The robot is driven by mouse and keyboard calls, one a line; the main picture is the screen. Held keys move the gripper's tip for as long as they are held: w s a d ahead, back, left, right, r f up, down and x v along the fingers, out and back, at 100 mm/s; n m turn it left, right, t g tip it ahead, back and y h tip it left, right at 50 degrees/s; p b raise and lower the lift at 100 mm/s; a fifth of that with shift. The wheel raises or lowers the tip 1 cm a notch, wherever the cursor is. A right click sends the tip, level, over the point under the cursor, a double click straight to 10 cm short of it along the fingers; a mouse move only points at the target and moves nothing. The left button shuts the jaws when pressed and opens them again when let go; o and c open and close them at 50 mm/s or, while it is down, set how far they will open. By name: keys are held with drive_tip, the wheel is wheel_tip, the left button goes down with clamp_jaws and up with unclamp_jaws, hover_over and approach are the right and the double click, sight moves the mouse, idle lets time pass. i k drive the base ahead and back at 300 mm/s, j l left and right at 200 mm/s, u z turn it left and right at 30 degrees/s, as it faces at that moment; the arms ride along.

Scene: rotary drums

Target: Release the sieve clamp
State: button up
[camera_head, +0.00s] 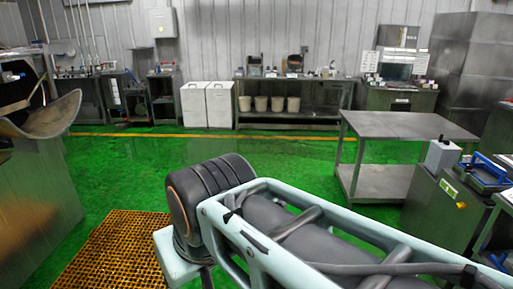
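I cannot make out a sieve or a sieve clamp in this view. A steel machine (40,190) stands at the left edge, cut off by the frame, with a curved metal chute (45,118) on its near side. My arm reaches in from the lower right, and its dark elbow joint is near the middle of the picture. My gripper is not in view.
An orange floor grating (120,252) lies beside the machine. A bare steel table (405,126) stands right of centre, with a bench (470,215) of equipment at the right edge. White bins (206,104) and a bench with several buckets line the back wall. Green floor (290,160) between is clear.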

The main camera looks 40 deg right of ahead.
sight(468, 168)
drive_tip(key=z, duration=3.1)
drive_tip(key=i+l+z, duration=0.1)
drive_tip(key=z, duration=0.25)
drive_tip(key=i+z, duration=0.2)
drive_tip(key=z, duration=0.15)
drive_tip(key=i+j+z, duration=0.15)
drive_tip(key=i+z, duration=0.3)
drive_tip(key=i, duration=0.65)
drive_tip(key=i+j, duration=0.1)
drive_tip(key=i, duration=0.45)
drive_tip(key=i+j, duration=0.15)
drive_tip(key=i, duration=0.4)
drive_tip(key=i+j+z, duration=0.1)
drive_tip(key=i, duration=0.4)
